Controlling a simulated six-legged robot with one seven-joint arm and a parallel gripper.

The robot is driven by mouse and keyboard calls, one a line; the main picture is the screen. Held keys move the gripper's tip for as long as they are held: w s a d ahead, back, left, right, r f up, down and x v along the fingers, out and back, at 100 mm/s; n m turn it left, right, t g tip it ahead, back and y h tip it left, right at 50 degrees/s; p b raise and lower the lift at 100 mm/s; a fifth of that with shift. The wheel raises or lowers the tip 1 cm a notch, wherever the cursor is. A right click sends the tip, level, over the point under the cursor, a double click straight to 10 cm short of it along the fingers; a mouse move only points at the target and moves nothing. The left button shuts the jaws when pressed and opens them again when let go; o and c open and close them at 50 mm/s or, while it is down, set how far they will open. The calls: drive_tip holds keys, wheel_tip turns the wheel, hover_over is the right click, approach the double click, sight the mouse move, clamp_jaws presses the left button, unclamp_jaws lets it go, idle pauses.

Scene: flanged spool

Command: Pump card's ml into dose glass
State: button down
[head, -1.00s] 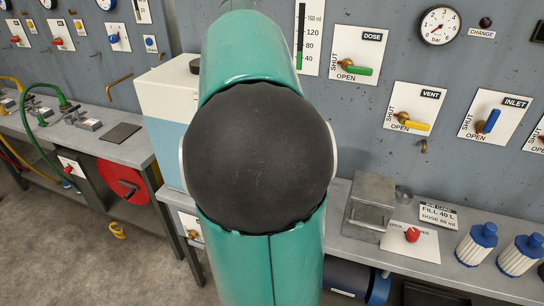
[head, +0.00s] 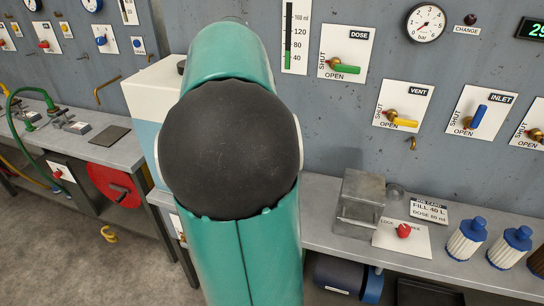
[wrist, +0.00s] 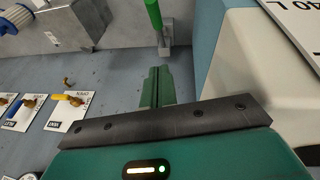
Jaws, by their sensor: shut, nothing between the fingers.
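The job card (head: 430,211) on the bench reads FILL 40 L, DOSE 60 ml. The upright ml scale (head: 295,35) on the wall panel has a dark column with a green lower part; its exact level is too small to read. To its right is the DOSE valve (head: 345,67), its green handle pointing right. My gripper (wrist: 161,70) is shut and empty in the wrist view. Beyond its tips is a green rod (wrist: 153,14) with a grey metal end (wrist: 165,50); contact cannot be told. My arm hides the gripper in the head view.
A white and blue tank (wrist: 235,45) stands close beside my gripper. The panel carries the VENT valve (head: 405,113), INLET valve (head: 475,116) and pressure gauge (head: 426,22). A grey metal block (head: 360,200), red knob (head: 404,230) and blue-capped filters (head: 467,238) stand on the bench.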

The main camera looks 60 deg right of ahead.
drive_tip(key=x, duration=0.5)
drive_tip(key=a+x, duration=0.1)
drive_tip(key=x, duration=0.5)
drive_tip(key=a+x, duration=0.1)
drive_tip(key=x, duration=0.4)
drive_tip(key=shift+s+d+f, duration=0.15)
drive_tip(key=shift+s+f, duration=0.15)
drive_tip(key=shift+f, duration=0.25)
drive_tip(key=shift+s+f, duration=0.15)
drive_tip(key=shift+f, duration=0.35)
